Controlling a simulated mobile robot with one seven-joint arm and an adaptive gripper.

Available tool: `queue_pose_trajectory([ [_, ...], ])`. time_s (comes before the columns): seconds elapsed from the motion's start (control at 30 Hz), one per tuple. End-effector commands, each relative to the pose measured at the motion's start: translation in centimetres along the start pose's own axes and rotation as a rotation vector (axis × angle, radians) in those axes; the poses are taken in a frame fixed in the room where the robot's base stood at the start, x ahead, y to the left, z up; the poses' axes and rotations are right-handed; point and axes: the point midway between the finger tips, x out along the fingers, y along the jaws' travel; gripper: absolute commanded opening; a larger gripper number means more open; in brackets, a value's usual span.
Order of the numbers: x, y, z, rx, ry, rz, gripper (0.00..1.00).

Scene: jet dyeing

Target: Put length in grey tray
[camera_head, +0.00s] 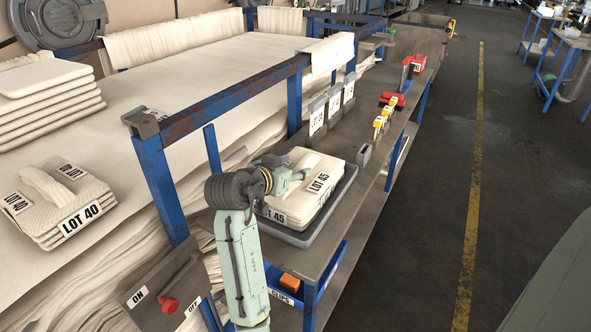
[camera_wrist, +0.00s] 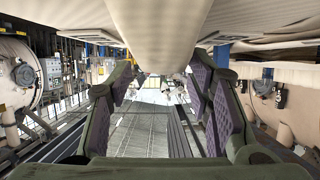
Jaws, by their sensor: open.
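The cream folded length labelled LOT 45 (camera_head: 300,205) lies in the grey tray (camera_head: 334,208) on the side bench, a tray rim showing around it. A rolled ridge runs along its top. My gripper (camera_head: 297,176) is at this ridge, pointing right; the fingers are partly lost against the cloth. In the wrist view my gripper (camera_wrist: 162,95) is open, with purple-padded fingers apart on both sides. The cream ridge (camera_wrist: 160,35) hangs in at the top middle between them; I cannot tell whether either pad touches it.
Another folded length labelled LOT 40 (camera_head: 66,203) lies on the cloth bed at left. A blue frame (camera_head: 225,100) stands beside my arm. Standing cards (camera_head: 330,105), a grey block (camera_head: 364,154) and yellow items (camera_head: 381,122) line the bench beyond the tray.

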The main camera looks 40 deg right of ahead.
Motion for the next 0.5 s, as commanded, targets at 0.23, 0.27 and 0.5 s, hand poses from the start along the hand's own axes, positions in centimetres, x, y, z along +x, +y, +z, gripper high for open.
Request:
queue_pose_trajectory([
  [0.23,-5.5,-0.1,0.1,0.002,0.004,-0.005,0.46],
  [0.27,-6.2,-0.2,0.1,0.002,0.004,-0.006,0.46],
  [0.5,-9.6,-0.1,0.1,0.000,0.002,-0.003,0.46],
])
